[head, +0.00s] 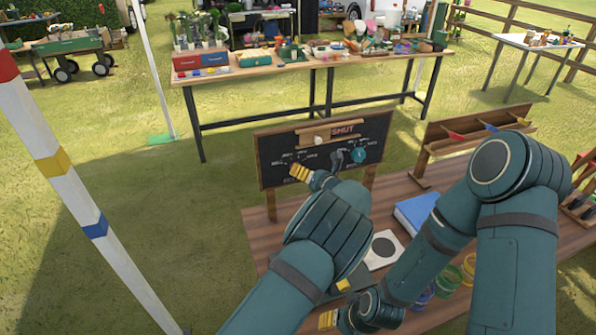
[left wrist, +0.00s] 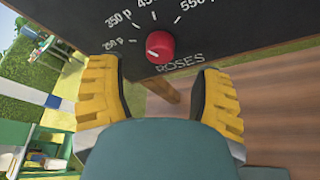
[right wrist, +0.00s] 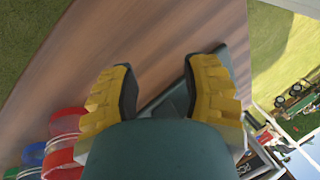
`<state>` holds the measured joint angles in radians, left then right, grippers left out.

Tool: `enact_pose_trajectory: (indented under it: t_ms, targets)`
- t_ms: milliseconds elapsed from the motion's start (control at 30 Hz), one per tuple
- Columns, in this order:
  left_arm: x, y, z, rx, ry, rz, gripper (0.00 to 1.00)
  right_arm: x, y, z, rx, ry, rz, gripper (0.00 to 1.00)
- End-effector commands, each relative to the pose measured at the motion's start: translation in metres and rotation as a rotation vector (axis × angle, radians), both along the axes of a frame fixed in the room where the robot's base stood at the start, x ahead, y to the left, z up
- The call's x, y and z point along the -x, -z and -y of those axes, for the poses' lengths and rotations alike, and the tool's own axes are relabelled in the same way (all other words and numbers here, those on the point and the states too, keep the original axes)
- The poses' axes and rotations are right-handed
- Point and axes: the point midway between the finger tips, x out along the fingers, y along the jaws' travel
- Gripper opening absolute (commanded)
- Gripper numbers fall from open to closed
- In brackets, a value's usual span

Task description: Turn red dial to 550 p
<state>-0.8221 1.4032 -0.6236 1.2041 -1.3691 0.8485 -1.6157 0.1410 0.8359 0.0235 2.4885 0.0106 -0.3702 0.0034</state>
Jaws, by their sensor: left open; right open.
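The red dial (left wrist: 160,46) is on the dark board (left wrist: 240,25), above the word ROSES, with price marks arcing from 250 p at its left to 550 p at its upper right. Its pale pointer mark looks turned to the lower left, near the 250 p side. My left gripper (left wrist: 160,95) is open, its yellow fingers either side of and short of the dial, not touching it. In the head view my left gripper (head: 317,166) is in front of the board (head: 275,145) and hides the red dial. My right gripper (head: 335,303) is open and empty, low over the wooden table.
A teal dial (head: 358,156) is at the board's right. A blue box (head: 415,212), a white card with a dark circle (head: 384,249) and coloured rings (head: 447,280) lie on the table. A wooden rack (head: 470,140) stands right of the board.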

Motion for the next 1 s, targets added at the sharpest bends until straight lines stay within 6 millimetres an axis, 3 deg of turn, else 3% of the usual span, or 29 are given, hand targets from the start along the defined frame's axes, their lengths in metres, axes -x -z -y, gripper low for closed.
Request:
enact_pose_trajectory:
  t_ms: [300,700,800,900,1000]
  targets:
    - [-0.032,0.012,-0.021,0.001,0.0,0.001,0.66,0.0,0.0,0.0,0.0,0.0,0.0,0.47]
    - [-0.036,0.013,-0.024,0.0,0.0,0.0,0.64,0.0,0.0,0.0,0.0,0.0,0.0,0.47]
    - [-0.036,0.013,-0.023,0.0,0.0,0.0,0.29,0.0,0.0,0.0,0.0,0.0,0.0,0.47]
    - [-0.036,0.013,-0.023,0.0,0.001,0.001,0.0,0.0,0.0,0.0,0.0,0.0,0.0,0.47]
    - [-0.036,0.013,-0.024,0.001,0.0,0.001,0.0,0.0,0.0,0.0,0.0,0.0,0.0,0.47]
